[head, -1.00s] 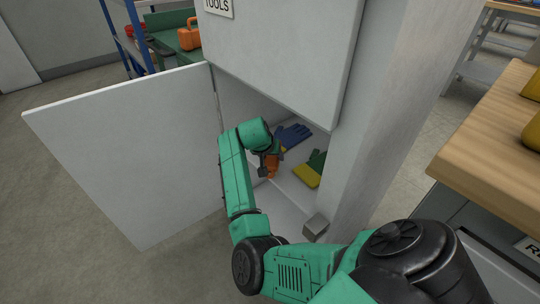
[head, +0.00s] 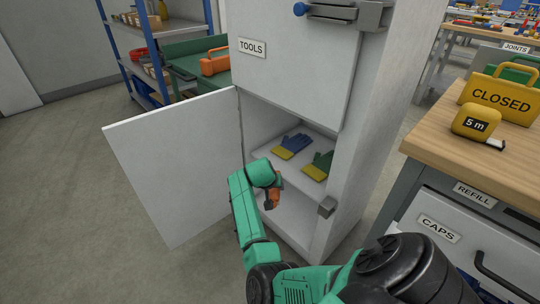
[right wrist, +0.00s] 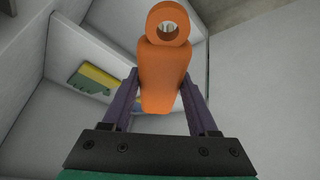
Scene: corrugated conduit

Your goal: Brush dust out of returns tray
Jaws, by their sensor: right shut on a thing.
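My right gripper (head: 270,201) is at the open lower doorway of the tools cabinet (head: 285,65). In the right wrist view the gripper (right wrist: 160,85) is shut on an orange handle (right wrist: 163,75) with a ring at its end, apparently the brush's. In the head view a little of the orange handle (head: 276,196) shows at the jaws. Its bristles cannot be made out. No returns tray can be made out. My left gripper is not in view.
The white cabinet door (head: 180,165) stands wide open to the left. Blue-yellow (head: 292,146) and green-yellow (head: 318,166) gloves lie on the cabinet shelf. At right, a wooden workbench (head: 440,135) holds a yellow tape measure (head: 474,122) and a CLOSED sign (head: 500,95).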

